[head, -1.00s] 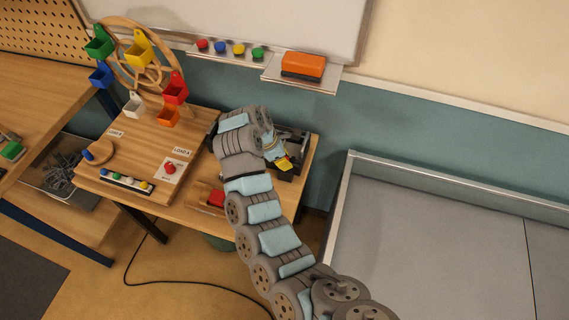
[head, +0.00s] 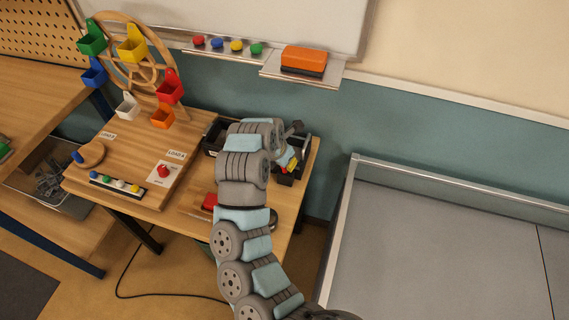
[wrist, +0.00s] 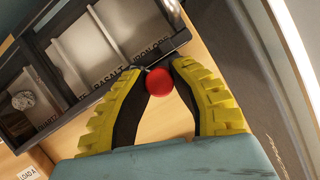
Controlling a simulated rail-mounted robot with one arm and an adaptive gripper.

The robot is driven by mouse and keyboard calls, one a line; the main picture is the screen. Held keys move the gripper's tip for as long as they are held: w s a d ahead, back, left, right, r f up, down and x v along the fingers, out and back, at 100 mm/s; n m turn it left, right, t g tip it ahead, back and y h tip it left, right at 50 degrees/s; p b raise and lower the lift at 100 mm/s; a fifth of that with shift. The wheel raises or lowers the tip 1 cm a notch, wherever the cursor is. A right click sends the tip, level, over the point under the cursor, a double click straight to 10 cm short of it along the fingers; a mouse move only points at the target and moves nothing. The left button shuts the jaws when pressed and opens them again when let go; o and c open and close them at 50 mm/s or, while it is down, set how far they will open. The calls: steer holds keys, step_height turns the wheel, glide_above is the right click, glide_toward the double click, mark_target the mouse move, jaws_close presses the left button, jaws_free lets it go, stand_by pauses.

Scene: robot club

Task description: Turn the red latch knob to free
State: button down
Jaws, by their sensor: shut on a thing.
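The red latch knob (head: 164,171) stands on a small white plate on the front right of the wooden board in the head view. Its plate lettering is too small to read. My gripper (head: 291,164) is well to its right, over the dark tray. In the wrist view my gripper's yellow ribbed fingers (wrist: 160,72) are close around a red ball (wrist: 160,83) with a thin dark piece beside it. Whether the ball is fixed to anything is hidden. The latch knob on the board is outside the wrist view.
The dark divided tray (wrist: 52,122) has labelled compartments, one holding a grey stone (wrist: 22,100). A wooden wheel (head: 150,62) with coloured buckets rises behind the board (head: 130,150). A grey walled table (head: 450,230) stands at right.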

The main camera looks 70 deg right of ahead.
steer(key=shift+f+n, duration=0.15)
steer(key=shift+n, duration=0.45)
steer(key=shift+n+t, duration=0.3)
steer(key=c, duration=0.8)
jaws_free()
steer(key=shift+c, duration=0.2)
steer(key=shift+r, duration=0.25)
steer(key=v, duration=1.1)
steer(key=shift+r, duration=0.35)
steer(key=shift+a+r, duration=0.1)
